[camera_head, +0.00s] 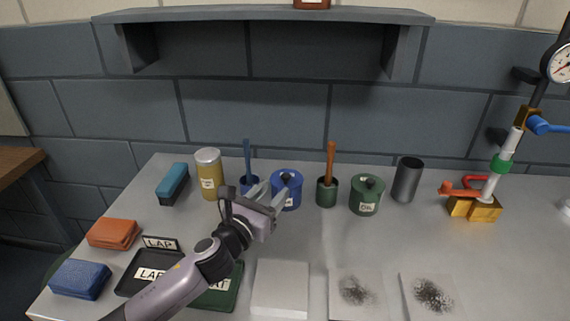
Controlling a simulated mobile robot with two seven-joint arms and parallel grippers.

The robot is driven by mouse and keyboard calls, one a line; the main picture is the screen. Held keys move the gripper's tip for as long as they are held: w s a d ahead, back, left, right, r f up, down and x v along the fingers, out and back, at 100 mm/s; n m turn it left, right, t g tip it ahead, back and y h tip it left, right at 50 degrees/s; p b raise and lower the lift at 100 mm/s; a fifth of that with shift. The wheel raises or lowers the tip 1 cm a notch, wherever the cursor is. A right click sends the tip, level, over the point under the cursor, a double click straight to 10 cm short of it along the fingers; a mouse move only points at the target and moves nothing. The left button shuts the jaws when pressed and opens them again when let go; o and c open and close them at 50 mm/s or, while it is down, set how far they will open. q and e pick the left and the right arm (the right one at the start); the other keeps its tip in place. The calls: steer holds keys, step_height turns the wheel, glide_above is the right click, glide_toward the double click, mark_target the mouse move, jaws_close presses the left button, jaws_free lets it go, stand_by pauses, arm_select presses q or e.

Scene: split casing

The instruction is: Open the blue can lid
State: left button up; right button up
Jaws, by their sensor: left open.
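The blue can (287,199) stands upright toward the back middle of the table. Its blue lid (291,175) sits on top, with a dark knob (286,178) in the middle. My left gripper (272,191) is open, with its fingers reaching toward the lid's left side near the knob. The fingers overlap the can in the picture; I cannot tell whether they touch it. My left gripper and forearm hide part of the table in front of the can. My right gripper is not in view.
A blue brush in a cup (247,160) stands just left of the can, then a yellow can (208,178). A green cup with a brown-handled brush (327,190) and a green can (365,199) stand right. White plates (281,289) lie in front.

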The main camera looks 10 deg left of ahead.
mark_target(284, 178)
arm_select(q)
steer(key=shift+w+d, duration=0.25)
steer(key=shift+w, duration=0.45)
steer(key=shift+x, duration=2.95)
jaws_close()
